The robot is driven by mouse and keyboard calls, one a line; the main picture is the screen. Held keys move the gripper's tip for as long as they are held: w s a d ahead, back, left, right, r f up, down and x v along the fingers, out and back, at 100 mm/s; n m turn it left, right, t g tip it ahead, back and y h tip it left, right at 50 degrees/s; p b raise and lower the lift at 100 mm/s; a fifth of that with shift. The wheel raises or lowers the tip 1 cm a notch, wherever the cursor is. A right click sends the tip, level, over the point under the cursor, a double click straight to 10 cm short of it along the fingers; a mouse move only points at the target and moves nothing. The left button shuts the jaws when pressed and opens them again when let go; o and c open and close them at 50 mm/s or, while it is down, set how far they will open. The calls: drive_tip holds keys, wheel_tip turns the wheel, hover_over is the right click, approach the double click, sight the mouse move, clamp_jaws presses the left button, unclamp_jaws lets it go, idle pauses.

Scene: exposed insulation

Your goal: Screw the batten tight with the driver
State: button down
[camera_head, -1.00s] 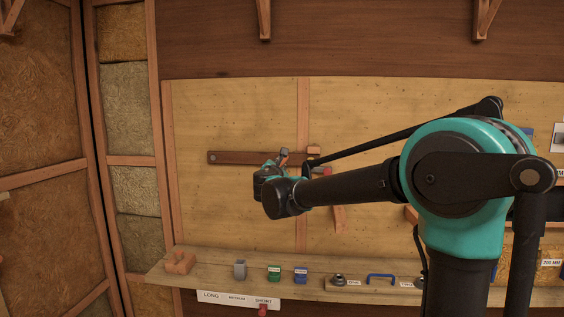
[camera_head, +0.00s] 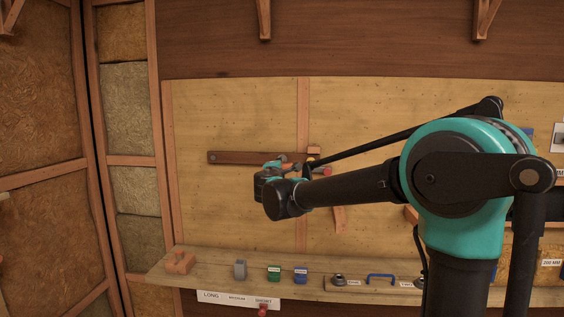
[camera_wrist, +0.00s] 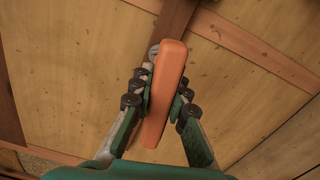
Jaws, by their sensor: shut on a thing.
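The batten (camera_head: 240,158) is a dark brown strip lying level across the pale wall panel in the head view. In the wrist view, part of it (camera_wrist: 178,20) runs up behind the orange driver (camera_wrist: 165,85). My gripper (camera_wrist: 163,88) is shut on the driver, with a finger on each side of its handle. A grey round piece (camera_wrist: 153,50) shows at the driver's far end, close to the batten. I cannot tell whether the driver's tip sits on a screw. In the head view my gripper (camera_head: 283,168) is in front of the batten's right half, partly hidden by my wrist.
A wooden shelf (camera_head: 210,263) runs below the panel. On it stand a wooden block (camera_head: 180,262), a grey block (camera_head: 240,270), a green block (camera_head: 274,273), a blue block (camera_head: 301,275) and a blue handle (camera_head: 381,277).

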drive_tip(key=shift+m, duration=0.6)
drive_tip(key=shift+n, duration=0.8)
drive_tip(key=shift+s, duration=1.65)
drive_tip(key=shift+a, duration=0.1)
drive_tip(key=shift+n, duration=1.2)
drive_tip(key=shift+w, duration=1.65)
